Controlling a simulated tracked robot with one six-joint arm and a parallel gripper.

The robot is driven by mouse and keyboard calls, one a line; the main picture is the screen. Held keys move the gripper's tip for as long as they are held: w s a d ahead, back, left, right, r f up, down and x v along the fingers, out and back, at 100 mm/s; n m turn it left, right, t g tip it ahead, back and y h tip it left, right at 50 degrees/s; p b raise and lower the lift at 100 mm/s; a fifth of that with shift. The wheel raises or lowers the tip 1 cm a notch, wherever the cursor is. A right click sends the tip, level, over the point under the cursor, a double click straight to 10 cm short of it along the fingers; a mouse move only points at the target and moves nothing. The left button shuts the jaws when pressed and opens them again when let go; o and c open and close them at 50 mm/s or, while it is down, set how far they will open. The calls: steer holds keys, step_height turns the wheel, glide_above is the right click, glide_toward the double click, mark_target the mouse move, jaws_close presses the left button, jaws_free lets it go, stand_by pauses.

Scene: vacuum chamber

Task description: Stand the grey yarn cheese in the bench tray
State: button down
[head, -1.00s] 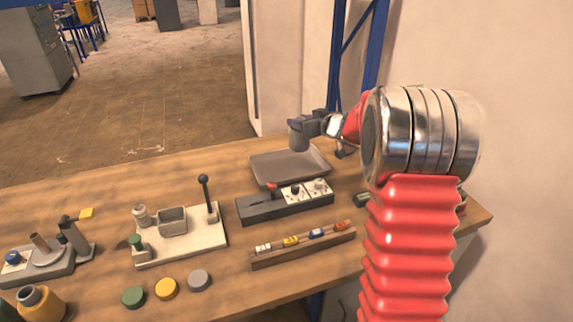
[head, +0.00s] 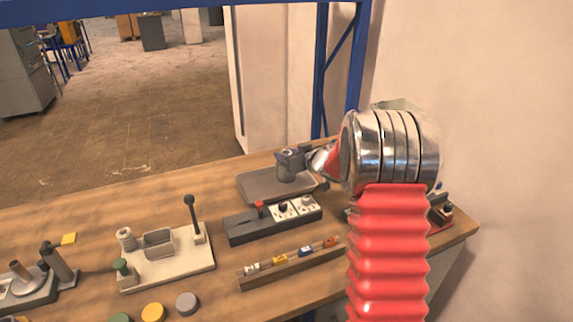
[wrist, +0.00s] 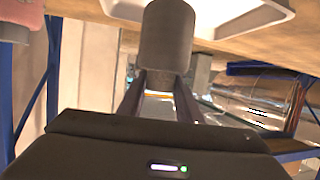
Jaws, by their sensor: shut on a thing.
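The grey yarn cheese (head: 290,173) is a small grey cylinder, roughly upright over the right part of the bench tray. My gripper (head: 288,156) is shut on it, near its upper end. In the wrist view the cheese (wrist: 167,38) sits between the two fingers (wrist: 160,98). The bench tray (head: 252,194) is a shallow grey tray at the back of the wooden bench; its pale rim (wrist: 275,18) also shows in the wrist view. I cannot tell whether the cheese touches the tray floor.
A dark control box (head: 272,220) with a red knob stands just in front of the tray. A wooden rack (head: 292,264) with coloured pieces lies nearer. A pale lever fixture (head: 165,262) is to the left. A blue post (head: 340,70) rises behind the bench.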

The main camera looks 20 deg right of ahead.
step_height(320, 180, down, 4)
steer(key=shift+r, duration=0.2)
stand_by(0.3)
steer(key=c, duration=1.3)
jaws_free()
steer(key=shift+f, duration=0.1)
steer(key=v, duration=1.2)
